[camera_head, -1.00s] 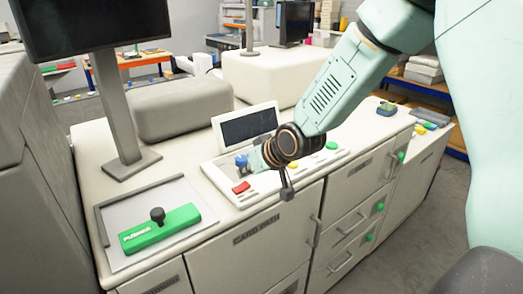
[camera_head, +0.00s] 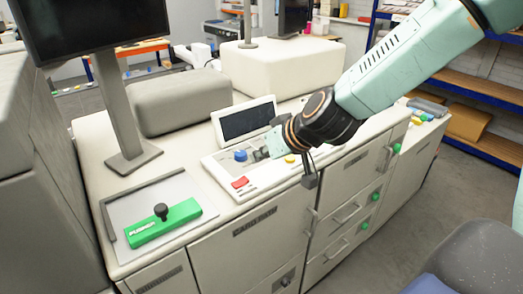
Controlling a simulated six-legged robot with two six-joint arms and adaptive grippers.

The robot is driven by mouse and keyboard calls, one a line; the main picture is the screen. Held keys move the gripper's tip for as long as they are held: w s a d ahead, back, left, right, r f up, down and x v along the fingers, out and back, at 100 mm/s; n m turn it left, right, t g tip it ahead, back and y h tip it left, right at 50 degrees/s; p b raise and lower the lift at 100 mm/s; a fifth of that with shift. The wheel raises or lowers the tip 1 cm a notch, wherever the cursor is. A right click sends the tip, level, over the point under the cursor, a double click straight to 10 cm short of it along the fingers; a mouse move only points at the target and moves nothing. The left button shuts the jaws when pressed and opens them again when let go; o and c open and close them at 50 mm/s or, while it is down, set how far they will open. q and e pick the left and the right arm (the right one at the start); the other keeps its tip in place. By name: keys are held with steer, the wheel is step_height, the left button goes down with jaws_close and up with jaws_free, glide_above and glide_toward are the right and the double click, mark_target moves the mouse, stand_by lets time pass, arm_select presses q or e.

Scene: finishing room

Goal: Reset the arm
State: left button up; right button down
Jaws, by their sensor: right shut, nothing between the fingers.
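My right arm comes in from the upper right in the head view. My right gripper (camera_head: 261,154) is shut and empty over the control panel (camera_head: 213,165) on the machine's counter. Its tips are just right of a blue knob (camera_head: 240,156); whether they touch it I cannot tell. A red button (camera_head: 240,183) lies in front of the knob. My left gripper is not in view.
A small tilted screen (camera_head: 246,121) stands behind the panel. A green block with a black knob (camera_head: 164,222) lies on a grey tray (camera_head: 118,208) at the left. A monitor on a post (camera_head: 122,110) stands behind it. Drawers with green knobs are below right.

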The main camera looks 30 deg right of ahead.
steer(key=shift+s+r, duration=0.15)
stand_by(0.6)
steer(key=s+a+f+m+g+h+b, duration=0.1)
steer(key=s+f+b, duration=0.25)
steer(key=f, duration=0.65)
steer(key=s+f+m+g+b, duration=0.1)
steer(key=s+f+m+b, duration=0.15)
steer(key=f+b, duration=0.45)
steer(key=s+a+f+m+g+h+b, duration=0.15)
steer(key=s+f, duration=0.25)
steer(key=f, duration=0.8)
steer(key=s+a+f+n+g+b, duration=0.2)
steer(key=s+f+g+b, duration=0.3)
steer(key=s+f+b, duration=0.8)
steer(key=s+f+n, duration=0.1)
steer(key=s+f, duration=0.7)
steer(key=f, duration=0.4)
steer(key=shift+s+a+n, duration=0.15)
steer(key=shift+s+n, duration=0.25)
steer(key=shift+f+g, duration=0.1)
steer(key=shift+g, duration=0.15)
